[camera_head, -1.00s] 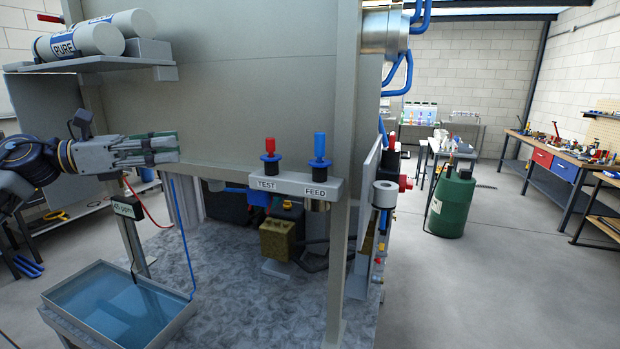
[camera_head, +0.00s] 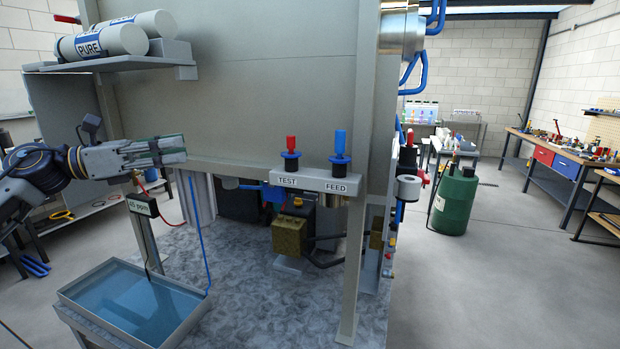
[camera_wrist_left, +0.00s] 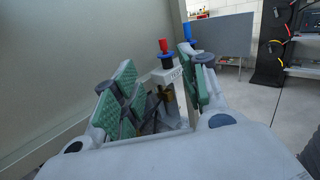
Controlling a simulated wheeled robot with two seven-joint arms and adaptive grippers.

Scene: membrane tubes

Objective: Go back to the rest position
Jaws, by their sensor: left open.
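My left gripper (camera_head: 170,150) is at the left of the head view, in front of the grey panel and below the shelf of tubes. Its fingers point right and hold nothing. In the left wrist view its green-padded fingers (camera_wrist_left: 158,95) stand apart, with empty space between them. Beyond them are the red TEST valve (camera_head: 291,150) and the blue FEED valve (camera_head: 340,150) on their grey bracket (camera_head: 315,181). The red valve also shows in the left wrist view (camera_wrist_left: 164,47). My right gripper shows in neither view.
White PURE tubes (camera_head: 105,40) lie on the shelf (camera_head: 110,64) above the gripper. A water tray (camera_head: 70,297) stands below, with a meter (camera_head: 143,205) beside it. A green drum (camera_head: 453,205) and a workbench (camera_head: 550,155) are at the right. Open floor lies between them.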

